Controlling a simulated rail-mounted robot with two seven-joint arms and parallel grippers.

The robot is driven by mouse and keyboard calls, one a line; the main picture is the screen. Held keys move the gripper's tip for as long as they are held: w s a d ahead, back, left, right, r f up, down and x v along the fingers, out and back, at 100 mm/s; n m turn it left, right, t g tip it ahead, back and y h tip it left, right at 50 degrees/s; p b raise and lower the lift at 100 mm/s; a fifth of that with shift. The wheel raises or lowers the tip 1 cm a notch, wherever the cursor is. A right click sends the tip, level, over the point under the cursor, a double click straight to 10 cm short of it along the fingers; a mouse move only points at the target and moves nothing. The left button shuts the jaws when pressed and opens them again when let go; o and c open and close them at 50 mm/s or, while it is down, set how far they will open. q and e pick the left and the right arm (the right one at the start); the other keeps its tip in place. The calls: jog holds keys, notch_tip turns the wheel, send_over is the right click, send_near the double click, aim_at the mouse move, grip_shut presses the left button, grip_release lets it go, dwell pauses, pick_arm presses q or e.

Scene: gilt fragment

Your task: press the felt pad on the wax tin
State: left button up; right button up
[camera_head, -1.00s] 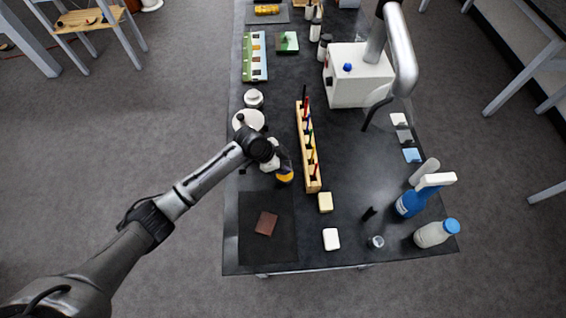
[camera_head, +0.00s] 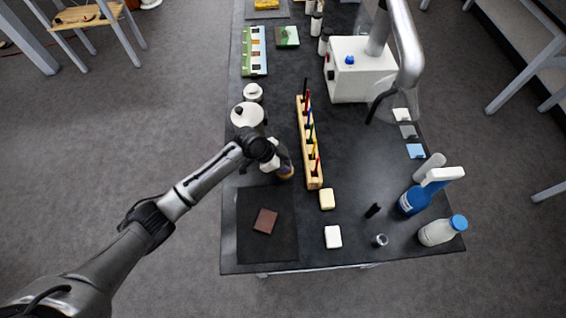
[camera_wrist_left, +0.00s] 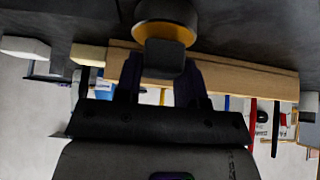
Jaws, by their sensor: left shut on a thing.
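The wax tin (camera_wrist_left: 163,14) is a dark round tin with an amber wax face. It stands on the bench left of the wooden rack; in the head view an amber edge of the tin (camera_head: 287,175) shows beside my gripper. My left gripper (camera_head: 278,168) is above the tin. In the left wrist view its fingers (camera_wrist_left: 160,80) are shut on a small dark rounded piece, the felt pad (camera_wrist_left: 165,57). The pad overlaps the amber face; I cannot tell if it touches. My right gripper is out of view.
The wooden rack (camera_head: 315,181) with upright coloured sticks stands close right of the gripper. A white lidded pot (camera_head: 243,118) stands just behind. A dark mat (camera_head: 249,238) with a brown block (camera_head: 265,220) lies in front. Pale blocks (camera_head: 333,236) and bottles (camera_head: 437,231) stand to the right.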

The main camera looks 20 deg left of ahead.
pick_arm(q)
jog(key=shift+f, duration=0.4)
dwell(0.4)
jog(key=shift+f+b, duration=0.1)
jog(key=shift+b, duration=0.2)
dwell(0.4)
jog(key=shift+f, duration=0.15)
dwell(0.9)
notch_tip(320, 180, up, 4)
jog(key=p, duration=0.3)
jog(key=shift+f+p, duration=0.15)
jog(key=shift+p, duration=0.25)
notch_tip(320, 180, up, 4)
jog(key=p, duration=0.3)
jog(key=shift+f, duration=0.2)
dwell(0.5)
